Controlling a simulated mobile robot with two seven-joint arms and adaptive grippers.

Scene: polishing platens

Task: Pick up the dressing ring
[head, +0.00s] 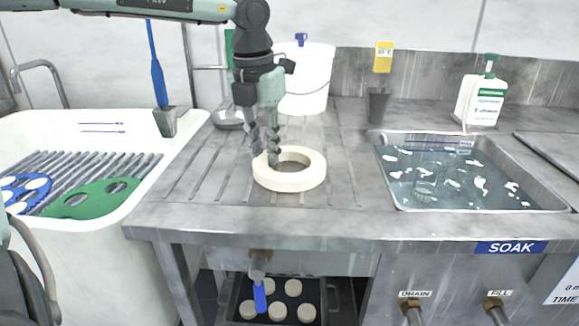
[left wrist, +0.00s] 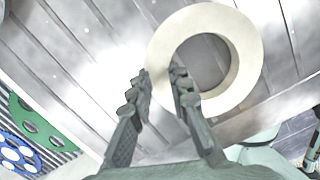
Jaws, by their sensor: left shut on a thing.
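The dressing ring (head: 308,179) is a thick cream-white ring lying flat on the grooved grey drainboard, left of the soak sink. My left gripper (head: 265,160) comes down from above onto the ring's left side. In the left wrist view, the ring (left wrist: 245,60) fills the upper middle, and my left gripper (left wrist: 160,72) has one finger outside the ring and the other inside its hole. The fingers are shut on the ring's wall. The ring looks level, and I see no clear gap under it. My right gripper is not in view.
The water-filled soak sink (head: 385,160) is at right, with a soap bottle (head: 482,103) behind it. A white bucket (head: 308,80) and a dark cup (head: 377,105) stand behind the ring. A white basin (head: 130,220) with green and blue discs is at left. The drainboard's front is clear.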

